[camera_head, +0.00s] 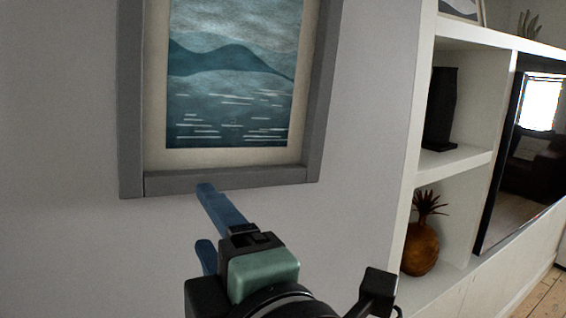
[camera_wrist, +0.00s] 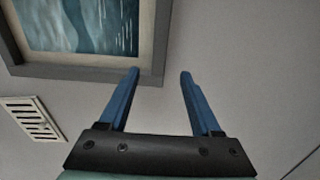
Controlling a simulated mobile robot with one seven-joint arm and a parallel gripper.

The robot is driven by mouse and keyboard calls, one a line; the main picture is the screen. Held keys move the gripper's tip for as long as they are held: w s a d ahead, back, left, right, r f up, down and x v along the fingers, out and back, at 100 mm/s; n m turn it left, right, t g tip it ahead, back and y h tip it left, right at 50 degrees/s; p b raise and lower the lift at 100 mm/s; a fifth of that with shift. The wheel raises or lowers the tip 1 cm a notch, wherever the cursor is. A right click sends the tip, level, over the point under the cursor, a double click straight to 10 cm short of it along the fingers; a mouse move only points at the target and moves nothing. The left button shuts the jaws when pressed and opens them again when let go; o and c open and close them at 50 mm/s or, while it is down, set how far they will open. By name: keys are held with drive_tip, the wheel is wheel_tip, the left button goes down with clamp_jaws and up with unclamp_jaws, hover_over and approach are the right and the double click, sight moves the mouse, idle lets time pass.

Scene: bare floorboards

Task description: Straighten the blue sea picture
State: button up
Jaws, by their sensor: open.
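The blue sea picture (camera_head: 232,85) hangs on the grey wall in a grey frame (camera_head: 225,181) with a pale mat. In the head view its bottom edge tilts slightly, the right end higher; its top is cut off. My gripper (camera_head: 205,215) is just below the frame's bottom edge, with blue fingers pointing up at the wall. In the wrist view my gripper (camera_wrist: 160,73) is open and empty. There the left finger is by the frame's lower right corner (camera_wrist: 150,75), and the right finger is over bare wall. I cannot tell whether the left finger touches the frame.
A white shelf unit (camera_head: 405,200) stands to the right, holding a brown pineapple-shaped ornament (camera_head: 421,248) and a black object (camera_head: 441,108). A dark screen (camera_head: 525,150) is farther right. A white vent (camera_wrist: 34,118) shows on the wall in the wrist view.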

sight(185, 187)
drive_tip(key=p+x, duration=0.3)
drive_tip(key=x, duration=0.7)
drive_tip(key=shift+w+a, duration=0.2)
clamp_jaws()
drive_tip(key=shift+f, duration=0.1)
